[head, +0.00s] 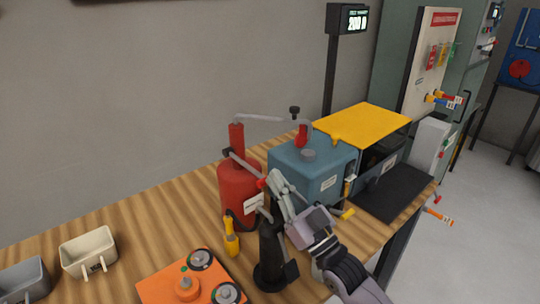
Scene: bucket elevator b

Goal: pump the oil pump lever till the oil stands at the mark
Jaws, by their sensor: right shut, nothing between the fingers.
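The oil pump (238,190) is a red cylinder on the wooden bench, with a pipe over its top towards a blue-grey housing (318,180). Its lever (243,164) appears as a grey bar sloping down to the right, with a red end near my gripper. My right gripper (273,184) is shut and empty, close to that red end; I cannot tell whether they touch. A small gauge or sight glass (348,187) is on the housing's front right edge; the oil level and mark are too small to read. My left gripper is not in view.
A black stand-like object (270,255) and a yellow-handled tool (231,237) stand in front of the pump. An orange plate (160,288) with round parts and pale bins (88,252) lie left. A yellow cover (363,123) and black mat (395,193) are right.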

